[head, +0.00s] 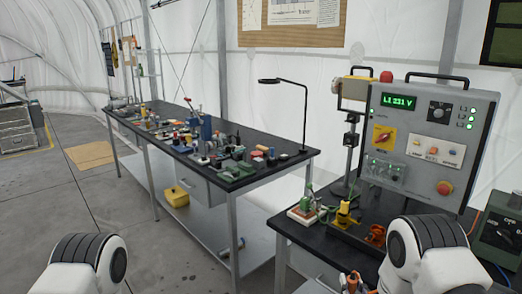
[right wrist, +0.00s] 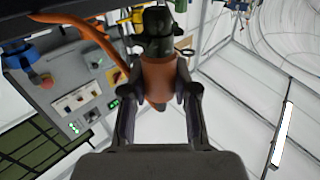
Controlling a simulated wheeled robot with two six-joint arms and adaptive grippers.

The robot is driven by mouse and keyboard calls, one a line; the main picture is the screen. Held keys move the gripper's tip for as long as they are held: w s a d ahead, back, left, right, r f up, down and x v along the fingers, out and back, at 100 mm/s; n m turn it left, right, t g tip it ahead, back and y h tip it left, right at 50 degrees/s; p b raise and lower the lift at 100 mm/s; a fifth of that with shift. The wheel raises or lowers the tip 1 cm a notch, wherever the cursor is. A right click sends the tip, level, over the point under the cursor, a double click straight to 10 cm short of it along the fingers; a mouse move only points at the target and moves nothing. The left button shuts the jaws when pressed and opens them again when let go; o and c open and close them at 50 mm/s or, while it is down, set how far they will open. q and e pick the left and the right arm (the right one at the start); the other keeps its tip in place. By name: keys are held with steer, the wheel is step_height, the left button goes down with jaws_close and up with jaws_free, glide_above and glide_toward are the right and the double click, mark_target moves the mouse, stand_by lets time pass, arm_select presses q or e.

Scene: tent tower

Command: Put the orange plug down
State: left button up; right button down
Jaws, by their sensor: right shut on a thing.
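The orange plug (right wrist: 157,80) is between the two dark fingers of my right gripper (right wrist: 159,92) in the right wrist view, which are shut on its orange body. A black part (right wrist: 155,38) is at its far end; I cannot tell whether it touches anything. In the head view my right arm enters at the lower right, and small orange and dark shapes at the bottom edge seem to be the plug and gripper, partly cut off. My left gripper is out of view; only a white link of that arm shows at the lower left.
A black-topped table (head: 297,232) holds a yellow part (head: 343,214), an orange part (head: 375,234) and a green-and-white block (head: 303,212). A grey control panel (head: 430,140) stands behind them. An orange cable (right wrist: 95,35) crosses beside the plug. A long cluttered bench (head: 290,163) stands left.

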steer(key=shift+s+a, duration=2.65)
steer(key=shift+s, duration=0.05)
steer(key=w+d, duration=0.4)
steer(key=shift+w+d+f, duration=0.2)
steer(key=shift+w+f, duration=0.05)
steer(key=shift+w, duration=0.15)
steer(key=w+d+r+m+h, duration=0.2)
steer(key=w+d+r+h, duration=0.1)
steer(key=d+r, duration=0.8)
steer(key=w+d, duration=0.1)
steer(key=d, duration=0.2)
steer(key=shift+w+d+r+h, duration=0.15)
steer(key=shift+w+h, duration=0.2)
steer(key=shift+h, duration=0.05)
